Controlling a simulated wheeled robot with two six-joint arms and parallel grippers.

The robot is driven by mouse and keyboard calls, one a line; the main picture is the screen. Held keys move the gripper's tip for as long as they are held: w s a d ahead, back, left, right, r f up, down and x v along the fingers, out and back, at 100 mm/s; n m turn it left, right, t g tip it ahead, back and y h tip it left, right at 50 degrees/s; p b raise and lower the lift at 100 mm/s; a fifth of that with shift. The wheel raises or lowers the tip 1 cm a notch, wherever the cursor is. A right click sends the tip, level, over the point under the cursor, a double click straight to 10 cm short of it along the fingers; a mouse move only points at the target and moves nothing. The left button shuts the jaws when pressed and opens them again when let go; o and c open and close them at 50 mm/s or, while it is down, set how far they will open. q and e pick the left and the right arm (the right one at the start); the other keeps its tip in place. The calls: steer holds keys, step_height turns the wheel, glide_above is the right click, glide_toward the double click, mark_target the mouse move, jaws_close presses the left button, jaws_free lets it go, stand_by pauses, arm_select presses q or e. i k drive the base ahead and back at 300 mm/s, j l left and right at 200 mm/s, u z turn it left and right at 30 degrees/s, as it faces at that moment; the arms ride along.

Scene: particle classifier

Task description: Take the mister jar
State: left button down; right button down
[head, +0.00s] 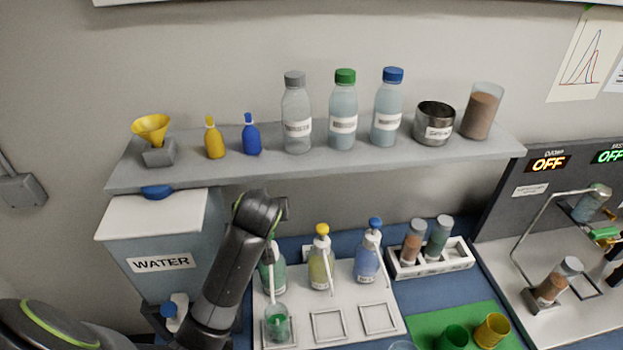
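No object here is clearly marked as the mister jar. Pump-topped bottles stand on a white tray (355,325): one with a yellow top (321,265), one with a blue top (368,262), and a green one (277,277) partly behind my arm. A small clear vessel with green liquid (277,322) sits at the tray's front left. Two grey-capped jars, one brown (413,243) and one greenish (438,238), stand in a white rack. My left arm rises in front of the water box; its fingertips are not distinguishable. My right gripper is out of view.
A grey shelf (330,163) holds a yellow funnel (151,127), small bottles, capped bottles, a metal pot (434,125) and a brown-filled beaker (481,112). A water box (150,245) stands left. A machine with a brown jar (556,283) and green mat (420,325) are right.

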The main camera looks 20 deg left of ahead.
mark_target(275, 317)
steer(key=k+l, duration=1.2)
steer(key=k, duration=0.1)
